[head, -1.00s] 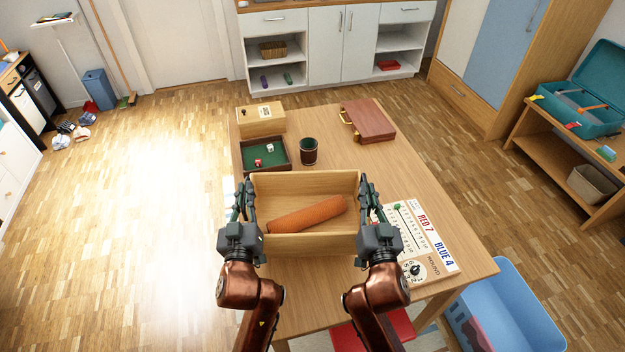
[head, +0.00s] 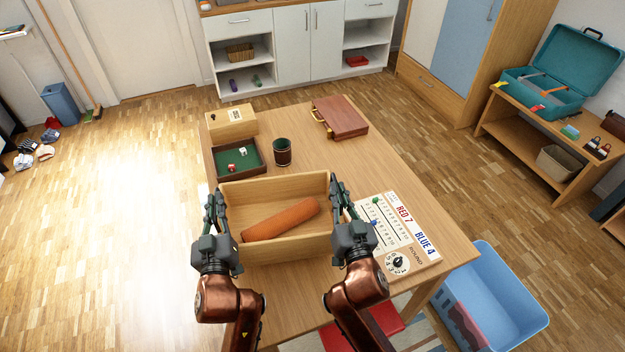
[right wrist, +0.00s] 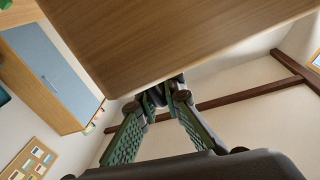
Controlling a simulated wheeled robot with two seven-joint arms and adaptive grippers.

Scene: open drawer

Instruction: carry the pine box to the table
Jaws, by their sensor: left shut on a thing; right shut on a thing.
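The pine box (head: 288,250) is an open-topped wooden box with an orange-brown roll (head: 281,219) lying in it. It shows over the near part of the wooden table (head: 365,157) in the head view; I cannot tell whether it touches the tabletop. My left gripper (head: 216,205) is shut on the box's left side wall. My right gripper (head: 340,200) is shut on its right side wall. In the right wrist view the fingers (right wrist: 158,125) meet the edge of a wooden panel (right wrist: 170,45) that fills the upper middle.
On the table are a small wooden box (head: 231,123), a green dice tray (head: 240,160), a dark cup (head: 282,152), a brown case (head: 340,117) and a score board (head: 398,225). A blue bin (head: 495,295) stands on the floor at right.

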